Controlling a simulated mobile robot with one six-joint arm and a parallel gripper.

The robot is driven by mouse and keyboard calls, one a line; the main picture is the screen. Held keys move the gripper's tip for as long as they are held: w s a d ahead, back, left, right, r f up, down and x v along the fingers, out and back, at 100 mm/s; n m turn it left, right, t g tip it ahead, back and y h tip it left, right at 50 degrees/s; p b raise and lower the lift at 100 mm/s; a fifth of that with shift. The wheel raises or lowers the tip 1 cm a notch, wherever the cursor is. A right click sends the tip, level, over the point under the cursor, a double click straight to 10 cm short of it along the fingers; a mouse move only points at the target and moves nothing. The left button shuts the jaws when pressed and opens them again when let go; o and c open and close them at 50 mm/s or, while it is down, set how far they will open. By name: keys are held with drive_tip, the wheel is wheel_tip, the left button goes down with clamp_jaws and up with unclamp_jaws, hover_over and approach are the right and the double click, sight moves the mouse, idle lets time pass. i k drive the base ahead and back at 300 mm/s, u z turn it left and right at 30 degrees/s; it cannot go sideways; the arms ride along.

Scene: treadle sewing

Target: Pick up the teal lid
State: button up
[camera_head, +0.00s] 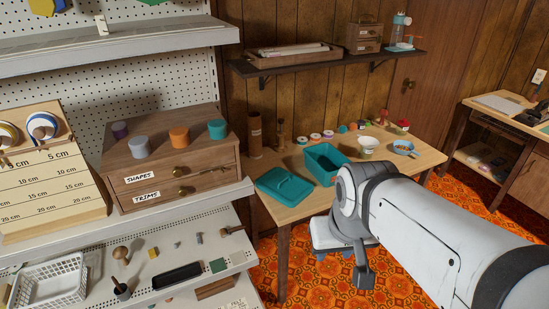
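The teal lid (285,186) lies flat on the left end of the wooden table, with a raised handle on its top. The open teal bin (326,163) stands just behind and to the right of it. My white arm reaches in from the lower right. My gripper (362,276) hangs in front of the table, to the right of the lid and apart from it. Its fingers are partly hidden, and I cannot tell whether they are open or shut.
A white shelf unit with a drawer box (170,160) stands left of the table. A wall shelf (330,62) hangs above. Orange patterned floor (315,285) is free in front.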

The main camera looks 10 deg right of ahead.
sight(289, 190)
drive_tip(key=i, duration=0.95)
drive_tip(key=u, duration=0.05)
